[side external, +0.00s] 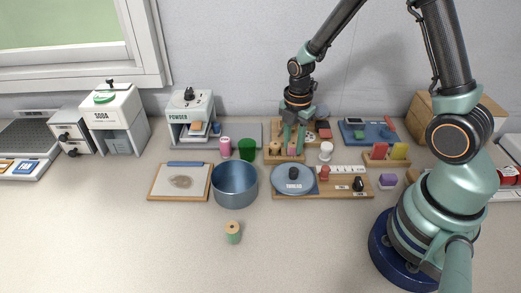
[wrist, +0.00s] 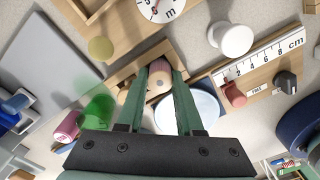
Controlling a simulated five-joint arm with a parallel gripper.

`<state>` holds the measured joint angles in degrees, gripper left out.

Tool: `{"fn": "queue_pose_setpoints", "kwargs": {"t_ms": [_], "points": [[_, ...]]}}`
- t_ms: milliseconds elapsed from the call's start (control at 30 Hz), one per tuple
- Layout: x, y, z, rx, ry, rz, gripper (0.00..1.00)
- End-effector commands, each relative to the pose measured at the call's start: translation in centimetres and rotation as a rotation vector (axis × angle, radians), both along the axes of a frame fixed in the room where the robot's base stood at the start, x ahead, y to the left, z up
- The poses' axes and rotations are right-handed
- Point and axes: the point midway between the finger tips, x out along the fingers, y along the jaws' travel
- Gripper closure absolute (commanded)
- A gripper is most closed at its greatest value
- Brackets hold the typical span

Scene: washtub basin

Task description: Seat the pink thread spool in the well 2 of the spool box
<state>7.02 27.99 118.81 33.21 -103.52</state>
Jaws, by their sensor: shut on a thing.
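My gripper (wrist: 161,72) points down over the spool box (side external: 283,158), a low wooden box on the counter behind the round blue-grey plate. Its green fingers are closed on the pink thread spool (wrist: 158,80), whose pale wooden top and pink side show between them in the wrist view. In the side view the pink spool (side external: 291,151) is a small pink patch below the fingertips, at the box. A wooden-topped spool (side external: 275,148) stands in the box to its left. The fingers and spool hide the well beneath, so I cannot tell which well it is or how deep the spool sits.
A pink cylinder (side external: 225,146) and a green cup (side external: 247,148) stand left of the box. A white spool-shaped piece (side external: 326,151) stands close on its right. A blue pot (side external: 234,184) and a green spool (side external: 233,232) are in front. The front counter is mostly clear.

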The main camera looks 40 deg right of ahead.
Motion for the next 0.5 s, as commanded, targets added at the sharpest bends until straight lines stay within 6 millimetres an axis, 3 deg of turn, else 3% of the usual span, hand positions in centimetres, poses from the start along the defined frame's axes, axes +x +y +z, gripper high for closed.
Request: {"fn": "queue_pose_setpoints", "kwargs": {"t_ms": [300,333,367,400,500], "points": [[0.0,0.0,-0.3,0.0,0.001,0.0,1.0],[0.02,0.0,-0.26,0.0,0.0,0.0,0.53],[0.02,-0.01,-0.24,0.0,0.0,0.0,0.42],[0.02,-0.01,-0.24,0.0,0.0,0.0,0.35],[0.02,-0.01,-0.23,0.0,0.0,0.0,0.35]]}}
